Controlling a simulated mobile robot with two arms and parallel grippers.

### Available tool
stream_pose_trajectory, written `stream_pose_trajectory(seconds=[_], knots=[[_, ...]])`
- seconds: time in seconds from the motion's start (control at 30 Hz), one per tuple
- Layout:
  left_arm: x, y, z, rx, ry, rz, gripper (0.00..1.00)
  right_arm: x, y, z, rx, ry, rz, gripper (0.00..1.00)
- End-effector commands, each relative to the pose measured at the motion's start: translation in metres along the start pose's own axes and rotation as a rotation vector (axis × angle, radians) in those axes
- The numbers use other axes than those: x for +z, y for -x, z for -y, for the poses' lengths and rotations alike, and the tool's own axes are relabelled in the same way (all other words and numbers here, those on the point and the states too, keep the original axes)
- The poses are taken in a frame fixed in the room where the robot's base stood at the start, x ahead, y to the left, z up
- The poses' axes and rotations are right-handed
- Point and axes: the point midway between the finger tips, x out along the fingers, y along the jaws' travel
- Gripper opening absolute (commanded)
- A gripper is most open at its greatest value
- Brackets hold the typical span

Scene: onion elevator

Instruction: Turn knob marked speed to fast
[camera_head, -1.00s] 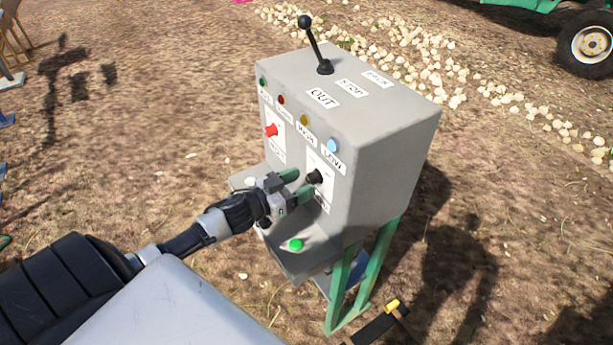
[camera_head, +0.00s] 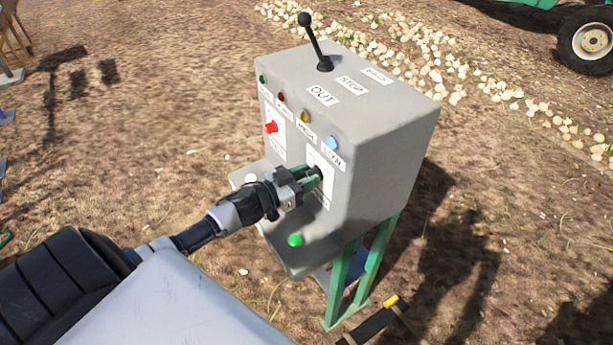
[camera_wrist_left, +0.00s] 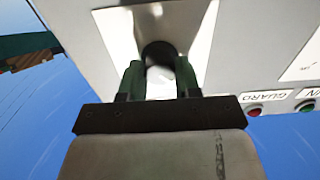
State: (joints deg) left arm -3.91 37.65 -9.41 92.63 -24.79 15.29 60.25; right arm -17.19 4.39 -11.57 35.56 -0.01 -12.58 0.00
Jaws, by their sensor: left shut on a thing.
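The black knob (camera_head: 318,169) is on a white plate on the front of the grey control box (camera_head: 385,145). My left gripper (camera_head: 314,178) has its green fingers around the knob, shut on it, and they hide most of it in the head view. In the left wrist view the dark knob (camera_wrist_left: 158,53) sits between the two green fingertips (camera_wrist_left: 158,75). The knob's marks and pointer cannot be read. My right gripper is not in view.
A red knob (camera_head: 271,127) is on the same face to the left. Colored lamps (camera_head: 305,117) line the top edge. A green button (camera_head: 295,240) and a white one (camera_head: 251,178) are on the lower ledge. A black lever (camera_head: 313,45) stands on top.

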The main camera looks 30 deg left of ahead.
Motion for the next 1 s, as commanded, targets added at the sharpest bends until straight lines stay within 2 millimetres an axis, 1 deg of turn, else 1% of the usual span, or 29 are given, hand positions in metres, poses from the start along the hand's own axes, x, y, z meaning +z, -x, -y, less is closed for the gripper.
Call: stream_pose_trajectory(seconds=[0.17, 0.37, 1.0], knots=[[0.000, 0.000, 0.000, 0.000, -0.035, 0.000, 0.09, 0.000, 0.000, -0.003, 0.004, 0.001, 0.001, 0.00], [0.000, 0.000, 0.000, 0.000, -0.143, -0.001, 0.09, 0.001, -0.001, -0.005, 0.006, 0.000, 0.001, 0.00], [0.002, 0.000, -0.002, -0.001, -0.734, -0.001, 0.09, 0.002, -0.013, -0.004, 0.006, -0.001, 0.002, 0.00]])
